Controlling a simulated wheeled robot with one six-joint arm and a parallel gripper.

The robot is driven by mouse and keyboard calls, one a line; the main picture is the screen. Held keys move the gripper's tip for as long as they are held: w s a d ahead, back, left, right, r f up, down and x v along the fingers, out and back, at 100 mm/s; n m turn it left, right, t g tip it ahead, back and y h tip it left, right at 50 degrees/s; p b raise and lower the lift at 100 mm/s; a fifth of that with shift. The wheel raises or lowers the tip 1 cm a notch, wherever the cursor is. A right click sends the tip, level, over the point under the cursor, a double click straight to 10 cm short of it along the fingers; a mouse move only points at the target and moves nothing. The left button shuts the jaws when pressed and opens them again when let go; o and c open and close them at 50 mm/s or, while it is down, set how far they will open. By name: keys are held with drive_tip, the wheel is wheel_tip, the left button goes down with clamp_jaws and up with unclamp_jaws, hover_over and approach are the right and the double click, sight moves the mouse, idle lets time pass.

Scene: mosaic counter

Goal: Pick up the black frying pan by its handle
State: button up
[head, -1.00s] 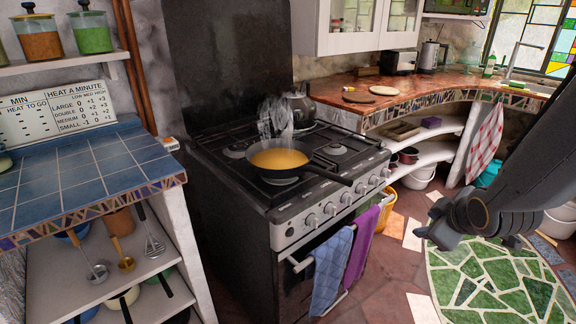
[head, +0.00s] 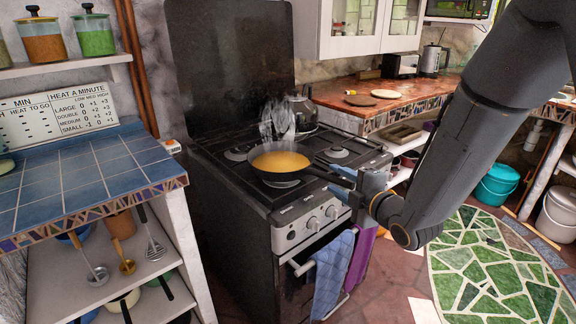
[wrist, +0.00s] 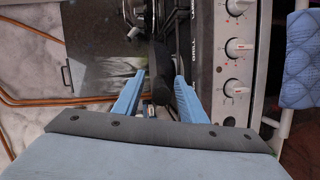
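The black frying pan (head: 262,172) sits on the stove with yellow-orange food in it and pale steam above. Its handle (head: 327,175) points right, past the stove's front edge towards my gripper (head: 362,184). In the wrist view, my gripper's two blue fingers (wrist: 159,98) are open. The dark handle (wrist: 160,72) shows between them, with a gap visible on each side. I cannot tell how deep the handle lies between the fingers. In the head view the handle's end is partly hidden at my gripper.
A blue-tiled counter (head: 80,180) stands at the left. The floor by the green mosaic (head: 490,270) is open.

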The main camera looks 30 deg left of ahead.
sight(330, 175)
drive_tip(key=shift+x, duration=1.8)
drive_tip(key=shift+s, duration=0.1)
clamp_jaws()
drive_tip(key=shift+r, duration=0.2)
